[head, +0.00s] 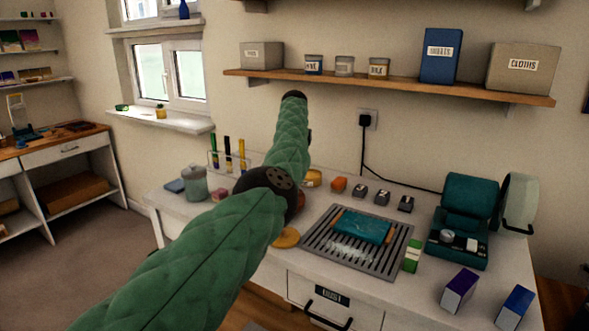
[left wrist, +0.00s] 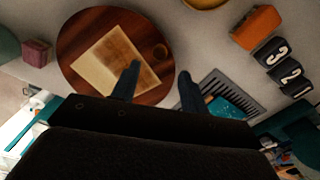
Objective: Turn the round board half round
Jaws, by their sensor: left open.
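The round board (left wrist: 85,35) is dark reddish-brown wood in the left wrist view, with a tan square sheet (left wrist: 112,58) and a small round brown spot or piece on it. My left gripper (left wrist: 160,68) is open and empty. Its left finger shows over the sheet and its right finger just outside the board's right edge; I cannot tell the height or any contact. In the head view my green-sleeved left arm covers most of that place and hides the gripper. A rounded orange-tan edge (head: 286,238) shows beside the arm; I cannot tell if it is the board.
A slotted grey tray (head: 318,232) with a teal block (head: 361,227) lies right of the arm. Numbered grey blocks (head: 381,197) and an orange block (head: 338,184) stand behind. A pink block (left wrist: 37,52) is left of the board. A teal device (head: 460,225) stands right.

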